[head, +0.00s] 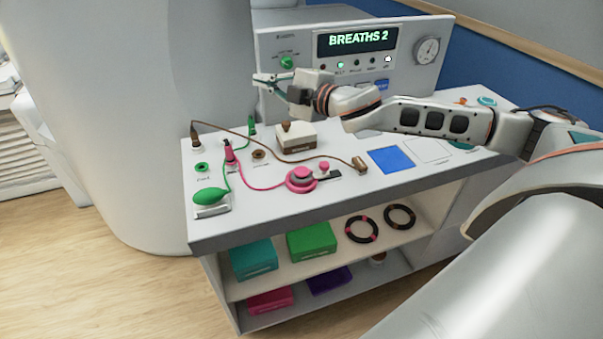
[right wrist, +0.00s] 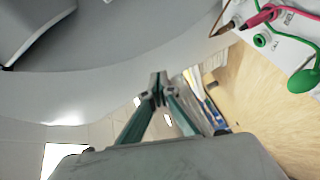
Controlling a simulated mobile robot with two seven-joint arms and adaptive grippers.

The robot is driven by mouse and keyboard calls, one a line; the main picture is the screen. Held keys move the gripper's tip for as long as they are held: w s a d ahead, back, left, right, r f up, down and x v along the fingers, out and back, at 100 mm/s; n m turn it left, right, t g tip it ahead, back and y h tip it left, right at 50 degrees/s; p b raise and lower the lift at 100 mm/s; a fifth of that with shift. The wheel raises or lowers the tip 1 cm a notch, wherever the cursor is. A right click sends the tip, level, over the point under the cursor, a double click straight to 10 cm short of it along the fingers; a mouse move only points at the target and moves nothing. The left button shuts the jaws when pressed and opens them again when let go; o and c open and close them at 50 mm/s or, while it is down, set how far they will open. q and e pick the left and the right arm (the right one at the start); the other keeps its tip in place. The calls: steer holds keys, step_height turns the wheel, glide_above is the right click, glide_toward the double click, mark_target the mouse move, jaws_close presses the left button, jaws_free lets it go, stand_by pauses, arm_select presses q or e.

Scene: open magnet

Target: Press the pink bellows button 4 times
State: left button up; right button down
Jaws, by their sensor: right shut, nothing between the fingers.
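The pink bellows button (head: 300,178) sits on the top of the white cart near its front edge, with a pink cable running left from it. A smaller pink knob (head: 324,166) stands just right of it on a dark plate. My right gripper (head: 262,81) is shut and empty, held above the back of the cart, clear of the bellows button. Its closed fingertips show in the right wrist view (right wrist: 158,88), pointing toward the grey machine body. The bellows button is not visible in the right wrist view. My left gripper is out of view.
A console with a display (head: 356,40) reading "BREATHS 2" stands at the back. Coloured boxes and rings lie on shelves below.

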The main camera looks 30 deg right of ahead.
steer(key=s+a+r+n+g+y+b, duration=0.1)
steer(key=s+a+r+n+y, duration=0.25)
steer(key=n, duration=0.45)
steer(key=s+a+r+n+g+y+b, duration=0.1)
steer(key=s+a+r+n+y, duration=0.25)
steer(key=n, duration=0.55)
step_height(320, 180, down, 4)
steer(key=s+a+f+n+g+y, duration=0.1)
steer(key=a+n+g+y, duration=0.1)
steer(key=n+g, duration=0.35)
steer(key=w+d+f+n+h+b, duration=0.1)
steer(key=d+f+n+h+b, duration=0.2)
steer(key=d+f+n+h, duration=0.6)
steer(key=d+f+n, duration=0.1)
steer(key=d+f, duration=0.4)
steer(key=d, duration=0.1)
steer(key=shift+d+f+h, duration=0.15)
steer(key=shift+f+h, duration=0.15)
steer(key=shift+f, duration=0.05)
steer(key=shift+f+n+g+b, duration=0.1)
steer(key=shift+n+g+b, duration=0.15)
steer(key=shift+b, duration=0.05)
